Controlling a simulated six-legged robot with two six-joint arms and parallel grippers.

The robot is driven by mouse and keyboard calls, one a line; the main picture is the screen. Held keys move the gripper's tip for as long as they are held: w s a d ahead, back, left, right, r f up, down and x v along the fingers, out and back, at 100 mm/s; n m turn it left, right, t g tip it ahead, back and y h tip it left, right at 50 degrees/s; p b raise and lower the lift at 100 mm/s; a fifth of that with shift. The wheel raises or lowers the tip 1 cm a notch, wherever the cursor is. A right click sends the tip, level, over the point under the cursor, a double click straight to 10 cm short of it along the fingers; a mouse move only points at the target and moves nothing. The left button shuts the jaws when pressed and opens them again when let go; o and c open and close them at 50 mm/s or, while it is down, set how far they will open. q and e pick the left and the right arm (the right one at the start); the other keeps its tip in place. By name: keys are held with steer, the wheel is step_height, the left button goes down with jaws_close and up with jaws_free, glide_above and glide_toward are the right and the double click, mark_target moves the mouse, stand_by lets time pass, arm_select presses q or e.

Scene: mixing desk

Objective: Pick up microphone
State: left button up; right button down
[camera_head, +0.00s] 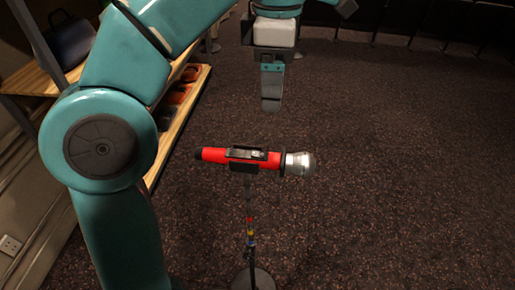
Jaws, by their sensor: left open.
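The microphone (268,157) has a red body and a silver head. It lies level in a black clip on top of a thin stand (250,215), with its head pointing right. The stand's round base (252,280) is at the bottom edge of the view. My left gripper (272,100) hangs above and beyond the microphone, apart from it. It is open and empty; only one grey finger shows clearly, pointing down. My right gripper is not in view.
A wooden shelf (180,117) with several red-brown items stands at the left. A dark bag (72,40) sits on a higher shelf. Dark seats or panels line the back. The carpet (420,170) to the right is clear.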

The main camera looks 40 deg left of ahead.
arm_select(q)
step_height(320, 180, down, 4)
steer(key=b, duration=0.3)
glide_above(268, 155)
steer(key=f, duration=0.6)
steer(key=shift+w+a+f+b, duration=0.1)
steer(key=shift+w+a+b, duration=0.1)
steer(key=shift+w+b, duration=0.2)
steer(key=shift+f, duration=0.3)
steer(key=shift+s+f, duration=0.15)
step_height(268, 155, down, 5)
steer(key=shift+s, duration=0.15)
steer(key=shift+s+d, duration=0.1)
steer(key=shift+d, duration=0.1)
jaws_close()
